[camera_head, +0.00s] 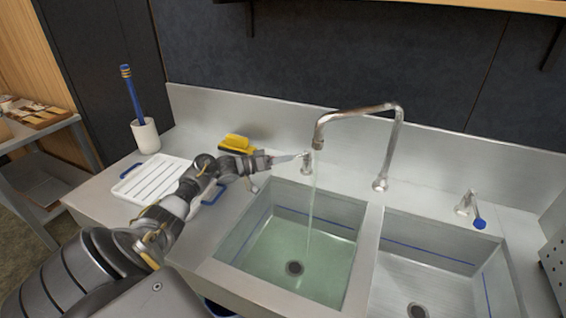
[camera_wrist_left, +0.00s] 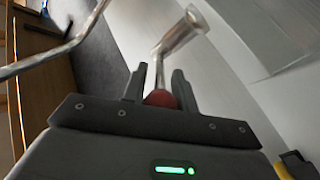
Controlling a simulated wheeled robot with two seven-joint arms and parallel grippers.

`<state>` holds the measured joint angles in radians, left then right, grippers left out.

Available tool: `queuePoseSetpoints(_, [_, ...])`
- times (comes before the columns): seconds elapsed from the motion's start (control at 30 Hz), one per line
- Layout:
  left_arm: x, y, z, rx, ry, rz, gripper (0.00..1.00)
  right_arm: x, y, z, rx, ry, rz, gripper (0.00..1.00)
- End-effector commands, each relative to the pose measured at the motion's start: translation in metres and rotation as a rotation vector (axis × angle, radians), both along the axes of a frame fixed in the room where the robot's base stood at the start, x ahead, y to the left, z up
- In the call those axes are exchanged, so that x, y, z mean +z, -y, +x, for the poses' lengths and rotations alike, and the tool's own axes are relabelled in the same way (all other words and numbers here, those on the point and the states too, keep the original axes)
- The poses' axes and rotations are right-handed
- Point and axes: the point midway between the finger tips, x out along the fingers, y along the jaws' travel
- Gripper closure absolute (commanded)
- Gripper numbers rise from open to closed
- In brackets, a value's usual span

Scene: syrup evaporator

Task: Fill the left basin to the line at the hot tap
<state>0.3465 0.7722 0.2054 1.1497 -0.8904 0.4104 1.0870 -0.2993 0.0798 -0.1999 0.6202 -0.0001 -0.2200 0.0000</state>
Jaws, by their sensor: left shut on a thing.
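The left basin (camera_head: 240,240) holds clear greenish water (camera_head: 285,258), with its drain showing through. A blue line runs along the basin wall above the water surface. The curved spout (camera_head: 355,112) points over this basin, and a thin stream (camera_head: 312,205) falls from it. My left gripper (camera_head: 285,159) reaches from the left to the hot tap (camera_head: 307,165) behind the basin. In the left wrist view the gripper (camera_wrist_left: 158,88) is shut on the hot tap's red-ended handle (camera_wrist_left: 161,99). My right gripper is not in view.
The right basin (camera_head: 430,265) shows no clear water. The blue-ended cold tap (camera_head: 470,208) stands behind it.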

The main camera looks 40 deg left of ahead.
Motion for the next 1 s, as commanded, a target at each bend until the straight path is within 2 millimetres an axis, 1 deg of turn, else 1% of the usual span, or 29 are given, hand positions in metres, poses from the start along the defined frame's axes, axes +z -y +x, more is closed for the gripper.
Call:
queuePoseSetpoints(0.17, [0.0, 0.0, 0.0, 0.003, 0.001, 0.001, 1.0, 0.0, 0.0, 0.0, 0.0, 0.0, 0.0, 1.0])
queuePoseSetpoints(0.2, [0.0, 0.0, 0.0, 0.003, 0.001, 0.001, 0.71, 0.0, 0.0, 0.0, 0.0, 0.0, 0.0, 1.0])
queuePoseSetpoints(0.33, [0.0, 0.0, 0.0, 0.003, 0.001, 0.001, 0.53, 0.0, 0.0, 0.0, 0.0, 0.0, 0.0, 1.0])
queuePoseSetpoints(0.37, [0.0, 0.0, 0.0, 0.003, 0.001, 0.001, 0.52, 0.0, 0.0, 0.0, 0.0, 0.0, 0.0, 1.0])
queuePoseSetpoints(0.67, [0.0, -0.002, -0.003, 0.002, 0.0, 0.001, 0.52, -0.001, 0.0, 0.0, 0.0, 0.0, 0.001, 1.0])
queuePoseSetpoints(0.77, [-0.002, -0.007, -0.012, 0.002, -0.001, 0.002, 0.52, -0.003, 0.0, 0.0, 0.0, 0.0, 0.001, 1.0])
queuePoseSetpoints(1.0, [-0.002, -0.027, -0.047, 0.001, -0.002, 0.002, 0.52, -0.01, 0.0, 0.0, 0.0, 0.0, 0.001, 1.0])
